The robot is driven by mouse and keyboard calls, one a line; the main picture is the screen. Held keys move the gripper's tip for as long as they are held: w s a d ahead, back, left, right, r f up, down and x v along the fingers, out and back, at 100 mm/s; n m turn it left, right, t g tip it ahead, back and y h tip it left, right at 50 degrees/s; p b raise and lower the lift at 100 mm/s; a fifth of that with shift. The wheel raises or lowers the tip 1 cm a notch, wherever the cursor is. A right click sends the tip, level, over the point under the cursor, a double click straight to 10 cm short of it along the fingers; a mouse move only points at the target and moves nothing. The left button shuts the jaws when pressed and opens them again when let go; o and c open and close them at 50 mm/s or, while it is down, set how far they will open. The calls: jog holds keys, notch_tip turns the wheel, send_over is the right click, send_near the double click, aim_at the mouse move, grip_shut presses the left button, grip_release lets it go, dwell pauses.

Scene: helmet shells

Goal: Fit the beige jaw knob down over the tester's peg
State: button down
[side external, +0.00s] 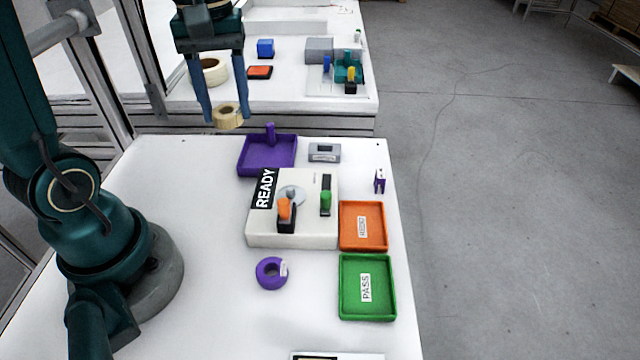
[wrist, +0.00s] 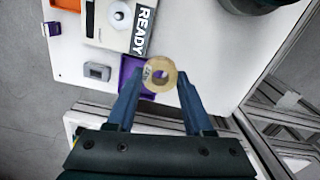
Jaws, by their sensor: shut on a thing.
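The beige jaw knob (side external: 229,119) is a short ring with a hole through it and a small label. My gripper (side external: 226,114) is shut on it, with one blue finger on each side. The knob hangs in the air, left of and behind the purple tray in the side view. In the wrist view the knob (wrist: 157,63) sits between the fingertips, its hole showing. The white tester (side external: 262,228) with a READY label stands on the table, apart from the knob. On its top, a small grey peg (side external: 291,192) rises from a pale disc, partly behind an orange lever.
A purple tray (side external: 243,169) with an upright post stands behind the tester, near a grey block (side external: 324,152). Orange (side external: 344,246) and green (side external: 345,312) trays lie right of the tester. A purple ring (side external: 264,280) lies in front. The table's left middle is clear.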

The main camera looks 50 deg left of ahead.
jog(key=shift+s+a+r+n, duration=0.1)
jog(key=shift+a+n, duration=0.3)
jog(key=shift+a, duration=0.4)
send_over(290, 188)
notch_tip(290, 188, down, 7)
jog(key=shift+f, duration=2)
jog(key=shift+f, duration=0.15)
jog(key=shift+c, duration=1.4)
grip_release()
